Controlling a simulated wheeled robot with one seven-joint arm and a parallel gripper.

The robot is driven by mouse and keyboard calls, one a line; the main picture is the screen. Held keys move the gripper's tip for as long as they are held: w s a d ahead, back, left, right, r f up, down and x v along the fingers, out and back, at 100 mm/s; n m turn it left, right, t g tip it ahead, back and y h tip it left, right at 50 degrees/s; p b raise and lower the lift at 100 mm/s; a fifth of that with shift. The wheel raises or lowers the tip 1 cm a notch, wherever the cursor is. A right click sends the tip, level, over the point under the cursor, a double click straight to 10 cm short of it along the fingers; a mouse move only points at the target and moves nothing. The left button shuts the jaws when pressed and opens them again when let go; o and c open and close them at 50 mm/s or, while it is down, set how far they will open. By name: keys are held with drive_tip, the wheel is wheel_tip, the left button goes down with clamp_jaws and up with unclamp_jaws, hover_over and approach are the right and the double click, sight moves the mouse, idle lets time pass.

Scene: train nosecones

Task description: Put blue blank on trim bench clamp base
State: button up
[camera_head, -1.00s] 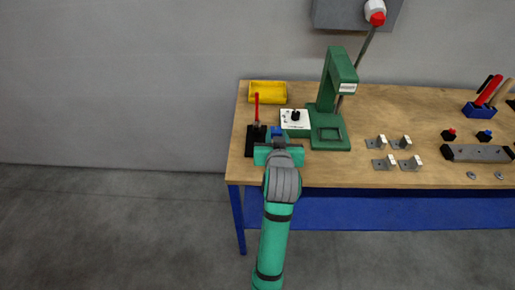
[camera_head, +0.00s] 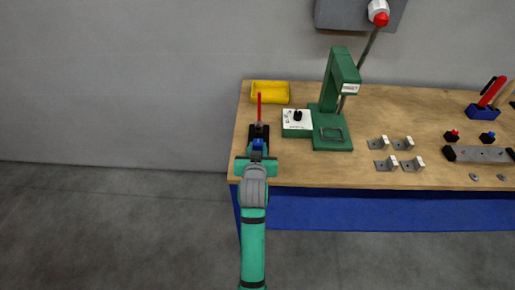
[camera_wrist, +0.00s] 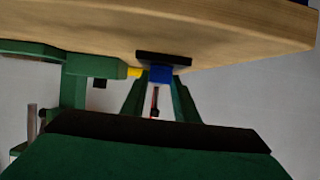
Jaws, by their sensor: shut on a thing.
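The blue blank (camera_head: 258,144) is a small blue block held between the fingertips of my gripper (camera_head: 257,155). In the wrist view the blank (camera_wrist: 160,75) sits between my two green fingers, which are shut on it. The trim bench clamp base (camera_head: 259,131) is a black plate with an upright red lever (camera_head: 259,104), at the left end of the bench. In the head view the blank overlaps the near part of this base. In the wrist view it appears right by the dark plate (camera_wrist: 164,58). I cannot tell whether they touch.
A yellow bin (camera_head: 270,92) stands behind the clamp. A green press (camera_head: 333,110) with a white control box (camera_head: 296,122) stands to its right. Several metal brackets (camera_head: 402,144) lie farther right on the wooden bench (camera_head: 310,171). Bare floor is left of the bench.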

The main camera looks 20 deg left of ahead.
drive_tip(key=o, duration=1.1)
drive_tip(key=shift+f, duration=0.1)
